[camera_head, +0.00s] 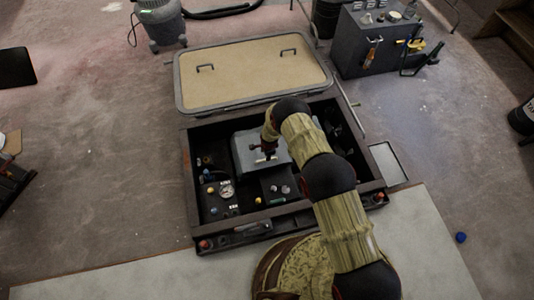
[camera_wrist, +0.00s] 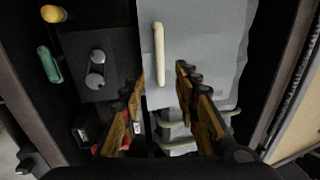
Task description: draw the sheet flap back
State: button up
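The grey sheet flap (camera_head: 243,151) lies inside the open dark box in the floor. In the wrist view the flap (camera_wrist: 205,40) fills the upper middle, with a pale tan bar (camera_wrist: 159,55) upright on its left part. My gripper (camera_wrist: 161,82) is open and empty. Its two fingers stand apart on either side of the bar's lower end in the picture; whether they are level with it I cannot tell. In the head view my gripper (camera_head: 266,153) is over the flap, and my arm hides the box's right part. Pale green loops (camera_wrist: 185,122) show below the flap's edge.
The dark box (camera_head: 192,172) has raised walls around the flap. A gauge (camera_head: 227,190) and several knobs sit at its left front. A tan lid (camera_head: 250,72) with two handles lies behind it.

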jog(key=shift+s+r, duration=0.15)
jog(key=shift+r, duration=0.55)
